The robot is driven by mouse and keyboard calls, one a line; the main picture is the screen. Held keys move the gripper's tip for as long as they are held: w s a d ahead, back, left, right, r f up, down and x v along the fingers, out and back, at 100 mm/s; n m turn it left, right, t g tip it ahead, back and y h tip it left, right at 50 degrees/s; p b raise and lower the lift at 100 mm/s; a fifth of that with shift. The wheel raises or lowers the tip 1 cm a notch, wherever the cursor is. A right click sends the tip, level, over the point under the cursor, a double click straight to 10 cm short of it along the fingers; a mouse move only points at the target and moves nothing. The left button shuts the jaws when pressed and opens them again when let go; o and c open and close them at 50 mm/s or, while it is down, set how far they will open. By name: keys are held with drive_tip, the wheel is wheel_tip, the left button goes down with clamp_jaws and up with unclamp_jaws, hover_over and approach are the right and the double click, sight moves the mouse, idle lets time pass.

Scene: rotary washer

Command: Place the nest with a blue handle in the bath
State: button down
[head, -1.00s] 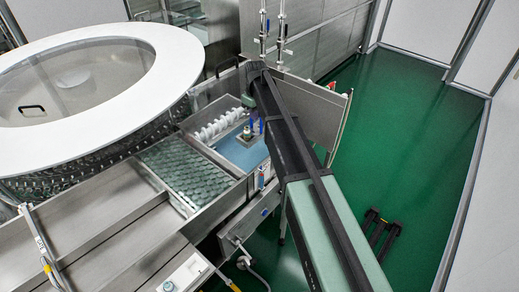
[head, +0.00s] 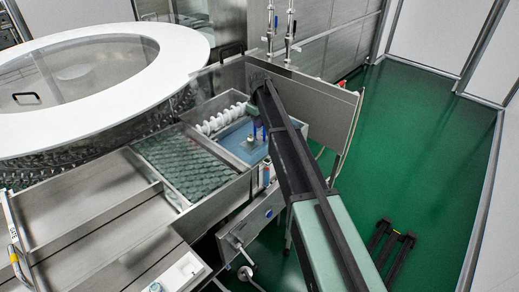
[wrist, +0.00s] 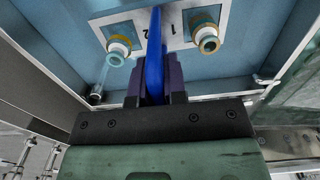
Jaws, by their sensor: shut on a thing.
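The nest is a pale plate (wrist: 192,22) marked 1 and 2, with two ringed vial-like parts (wrist: 117,50) and (wrist: 208,40) and an upright blue handle (wrist: 154,62). In the wrist view, my gripper (wrist: 155,88) is shut on the blue handle. In the head view, the nest (head: 249,143) appears over the blue interior of the bath (head: 229,152), a metal-walled basin. I cannot tell whether the nest touches the bath floor. My gripper (head: 258,128) is small there and partly hidden by my arm.
A row of white coiled or roller parts (head: 220,119) runs along the bath's back left side. To the left is a tray of glassy vials (head: 185,160) and the large round washer with a white rim (head: 190,50). An upright metal panel (head: 325,110) stands on the right.

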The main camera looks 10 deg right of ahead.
sight(260, 138)
wheel_tip(260, 138, down, 6)
drive_tip(key=b, duration=0.4)
drive_tip(key=shift+r, duration=0.35)
drive_tip(key=shift+f, duration=0.2)
drive_tip(key=c, duration=1.2)
unclamp_jaws()
drive_tip(key=shift+o, duration=0.2)
drive_tip(key=shift+r, duration=0.1)
wheel_tip(260, 138, up, 12)
drive_tip(key=p, duration=1.2)
drive_tip(key=shift+r, duration=0.25)
drive_tip(key=s+m, duration=0.7)
drive_tip(key=s, duration=3.1)
drive_tip(key=shift+s+f, duration=0.15)
drive_tip(key=shift+s, duration=0.05)
